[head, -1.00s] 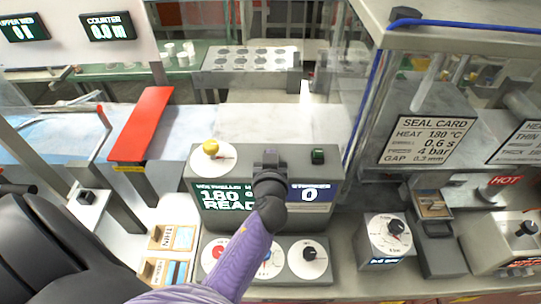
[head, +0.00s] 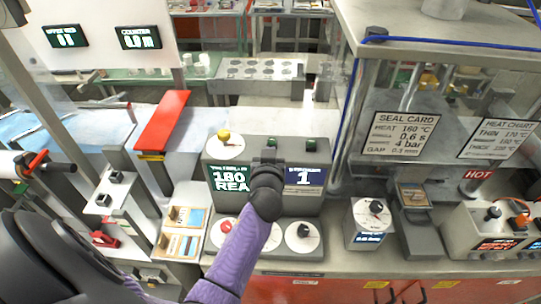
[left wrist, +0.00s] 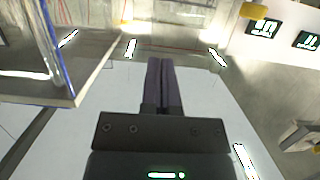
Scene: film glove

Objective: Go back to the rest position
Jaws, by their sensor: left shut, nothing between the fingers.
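My left gripper (head: 268,158) is in the middle of the head view, in front of the grey control console (head: 290,205). Its purple-sleeved arm rises from the bottom and covers part of the console. In the left wrist view the two dark fingers (left wrist: 163,75) are together with nothing between them. A green button (head: 272,143) shows just beyond the gripper; I cannot tell whether they touch. My right gripper is not in view.
The console has a yellow knob (head: 223,135), a second green button (head: 311,146) and dials. A red bar (head: 163,120) stands to the left. The glass-walled seal machine (head: 405,137), a small dial box (head: 369,222) and a HOT-marked unit (head: 490,222) stand to the right.

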